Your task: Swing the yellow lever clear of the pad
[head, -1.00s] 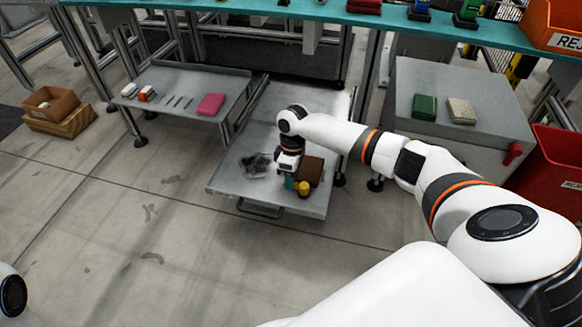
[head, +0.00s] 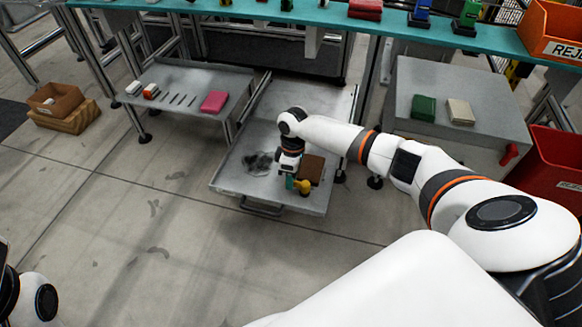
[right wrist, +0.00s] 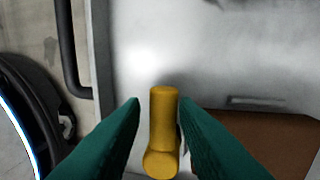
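The yellow lever (head: 304,187) stands at the front of a low grey tray table, beside a brown pad (head: 312,168). In the right wrist view the lever (right wrist: 163,120) stands between the green fingers of my right gripper (right wrist: 160,104), with a narrow gap on its left side and almost none on its right. The gripper is open around it. The brown pad (right wrist: 275,140) lies to the right there, partly behind the right finger. In the head view my right gripper (head: 291,182) points down at the lever. My left gripper is out of view.
The grey tray table (head: 232,178) has a raised rim and a front handle. A side shelf (head: 185,78) holds a pink block (head: 214,102). A grey cabinet (head: 480,130) and a red bin (head: 555,170) stand to the right.

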